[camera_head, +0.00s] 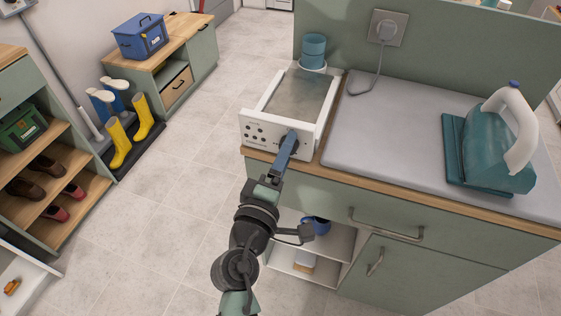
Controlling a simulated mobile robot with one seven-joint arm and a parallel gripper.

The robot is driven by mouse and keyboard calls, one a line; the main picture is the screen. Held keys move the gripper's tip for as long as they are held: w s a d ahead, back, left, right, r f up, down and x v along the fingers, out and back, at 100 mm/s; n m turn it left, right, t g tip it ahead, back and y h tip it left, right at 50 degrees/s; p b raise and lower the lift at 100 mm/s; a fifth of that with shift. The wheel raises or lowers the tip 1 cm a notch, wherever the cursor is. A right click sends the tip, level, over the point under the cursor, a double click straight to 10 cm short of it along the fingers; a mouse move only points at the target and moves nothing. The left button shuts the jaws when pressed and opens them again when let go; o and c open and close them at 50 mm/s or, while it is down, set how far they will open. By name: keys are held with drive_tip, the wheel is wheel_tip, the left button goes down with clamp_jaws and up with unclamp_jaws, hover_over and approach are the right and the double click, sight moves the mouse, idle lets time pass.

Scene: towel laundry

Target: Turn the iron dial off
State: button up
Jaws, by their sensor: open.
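A teal iron (490,150) with a white handle (515,125) rests on a teal pad at the right of the counter. A small blue knob (514,85) shows at the top of its handle. A white-framed unit (318,128) with a grey top stands at the counter's left end. Its white front panel (256,128) has several dark dots and a dark round part, mostly hidden by my gripper. My gripper (289,143) is open in front of that round part, at the panel's right side. I cannot tell whether the fingers touch it or how it is turned.
A grey padded surface (400,130) covers most of the counter. A grey cord runs to a wall socket (388,28). A teal cup (313,50) stands behind the white unit. An open shelf and drawer handle (388,226) lie below. The floor (160,230) at left is clear.

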drive_tip(key=b+v, duration=0.1)
drive_tip(key=v, duration=1.1)
drive_tip(key=shift+s+b, duration=0.4)
drive_tip(key=shift+a, duration=0.15)
drive_tip(key=w+d+r+m+t, duration=0.1)
drive_tip(key=w+r+m, duration=0.15)
drive_tip(key=r, duration=0.45)
drive_tip(key=w+d+r+m+t+y, duration=0.1)
drive_tip(key=w+r+m, duration=0.15)
drive_tip(key=r, duration=0.45)
drive_tip(key=w+d+r+m+t, duration=0.1)
drive_tip(key=w+r+m, duration=0.1)
drive_tip(key=r+m, duration=0.3)
drive_tip(key=s+r+m+t+y+p, duration=0.1)
drive_tip(key=s+r+t+p, duration=0.1)
drive_tip(key=r, duration=1.1)
drive_tip(key=s+r+t+y+p, duration=0.2)
drive_tip(key=s+r+p, duration=0.2)
drive_tip(key=r, duration=0.9)
drive_tip(key=s+r+m+t+y+p, duration=0.1)
drive_tip(key=s+r+t+p, duration=0.2)
drive_tip(key=r+p, duration=0.4)
wheel_tip(320, 180, up, 7)
drive_tip(key=shift+d+f+m+y+p, duration=0.15)
drive_tip(key=shift+d+m+y+p, duration=0.15)
drive_tip(key=shift+d+p, duration=0.15)
